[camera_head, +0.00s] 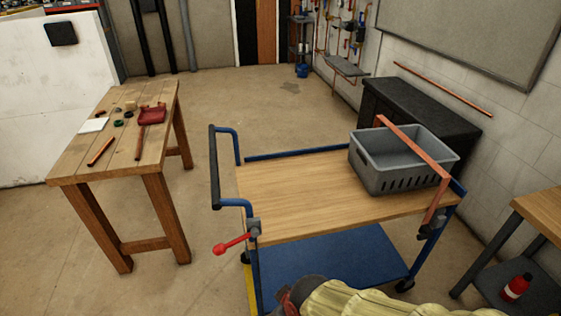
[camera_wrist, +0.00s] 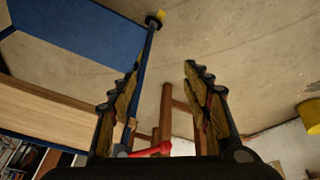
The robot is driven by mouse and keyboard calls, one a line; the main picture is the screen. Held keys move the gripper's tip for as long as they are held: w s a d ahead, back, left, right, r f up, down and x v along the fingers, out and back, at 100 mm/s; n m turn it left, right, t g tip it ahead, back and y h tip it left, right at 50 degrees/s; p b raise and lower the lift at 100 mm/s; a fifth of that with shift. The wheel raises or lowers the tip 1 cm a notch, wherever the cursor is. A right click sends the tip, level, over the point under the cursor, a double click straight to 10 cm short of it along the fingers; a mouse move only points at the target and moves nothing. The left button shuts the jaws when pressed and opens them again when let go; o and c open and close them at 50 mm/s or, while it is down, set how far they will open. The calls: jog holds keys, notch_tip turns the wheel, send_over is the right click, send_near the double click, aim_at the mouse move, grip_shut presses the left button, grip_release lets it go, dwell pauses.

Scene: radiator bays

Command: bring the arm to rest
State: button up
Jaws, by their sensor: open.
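My gripper (camera_wrist: 164,78) is open in the wrist view, its two dark fingers spread apart with nothing between them. Beyond the gap are bare floor and brown wooden legs (camera_wrist: 166,110). My arm (camera_head: 365,300), in a pale yellow ribbed sleeve, enters the head view at the bottom edge, in front of the trolley.
A wooden table (camera_head: 110,155) stands left; open floor lies behind.

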jog(key=s+d+r+m+t+h+p, duration=0.1)
jog(key=d+r+m, duration=0.3)
jog(key=d+r, duration=0.5)
jog(key=s+d+r+m+t+h+p, duration=0.1)
jog(key=s+d+r+m+p, duration=0.1)
jog(key=d+r+m, duration=0.3)
jog(key=s+d+r, duration=0.1)
jog(key=d+r, duration=0.3)
jog(key=r, duration=0.5)
jog(key=shift+s+d+r, duration=0.15)
jog(key=shift+s+d, duration=0.15)
jog(key=shift+s, duration=0.1)
dwell(0.5)
